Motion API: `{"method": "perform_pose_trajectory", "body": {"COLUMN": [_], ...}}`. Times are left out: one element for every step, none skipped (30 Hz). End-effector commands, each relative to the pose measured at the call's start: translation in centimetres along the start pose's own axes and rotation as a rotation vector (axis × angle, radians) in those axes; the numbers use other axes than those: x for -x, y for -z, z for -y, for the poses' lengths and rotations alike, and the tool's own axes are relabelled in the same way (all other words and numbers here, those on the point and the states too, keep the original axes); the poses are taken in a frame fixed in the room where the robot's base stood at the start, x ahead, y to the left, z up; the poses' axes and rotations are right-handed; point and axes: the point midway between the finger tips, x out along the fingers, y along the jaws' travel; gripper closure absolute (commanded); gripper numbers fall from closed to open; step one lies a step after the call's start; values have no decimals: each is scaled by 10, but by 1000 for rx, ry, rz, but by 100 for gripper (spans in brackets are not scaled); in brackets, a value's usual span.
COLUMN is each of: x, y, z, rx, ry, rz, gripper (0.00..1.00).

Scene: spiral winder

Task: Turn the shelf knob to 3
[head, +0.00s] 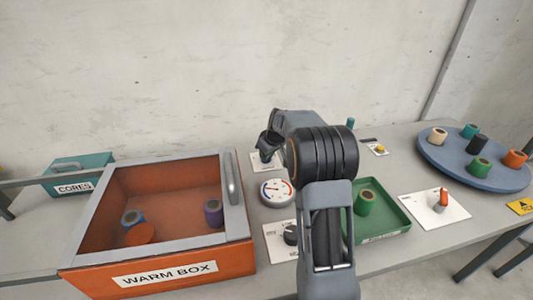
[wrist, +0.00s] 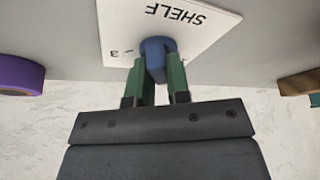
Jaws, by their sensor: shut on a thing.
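The shelf knob (wrist: 154,60) is blue and stands on a white plate (wrist: 205,42) marked SHELF, seen upside down in the wrist view. A 3 and a short tick show on the plate to the left of the knob. My gripper (wrist: 155,72) has its green fingers on either side of the knob, shut on it. The knob's pointing direction cannot be told. In the head view, my gripper (head: 267,157) reaches down at a white plate (head: 256,167) behind the dial gauge; the knob is hidden there.
The orange warm box (head: 185,268) with a glass lid and grey handle stands left. A round gauge (head: 277,192), another knob plate (head: 277,247) and a green tray (head: 393,236) are close to my arm. A blue turntable (head: 455,176) with several spools is right.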

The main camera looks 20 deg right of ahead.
Motion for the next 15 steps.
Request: {"method": "perform_pose_trajectory", "body": {"x": [0, 0, 0, 0, 0, 0, 0, 0, 0, 0, 0, 0, 0, 0, -1], "y": [-1, -1, -1, 0, 0, 0, 0, 0, 0, 0, 0, 0, 0, 0, 0], "z": [2, 2, 2, 2, 2, 3, 3, 3, 3, 3, 3, 3, 4, 4, 4], "rx": [-37, -63, -99, -125, -150, -186, -210, -237, -272, -298, -325, -359, -384, -412, -446], "ry": [-13, -24, -38, -50, -60, -75, -86, -96, -112, -122, -133, -148, -159, -170, -185], "rz": [5, 5, 6, 5, 6, 6, 6, 7, 6, 7, 7, 7, 7, 7, 7], "gripper": [100, 100, 100, 100, 100, 100, 100, 100, 100, 100, 100, 100, 100, 100, 100]}}
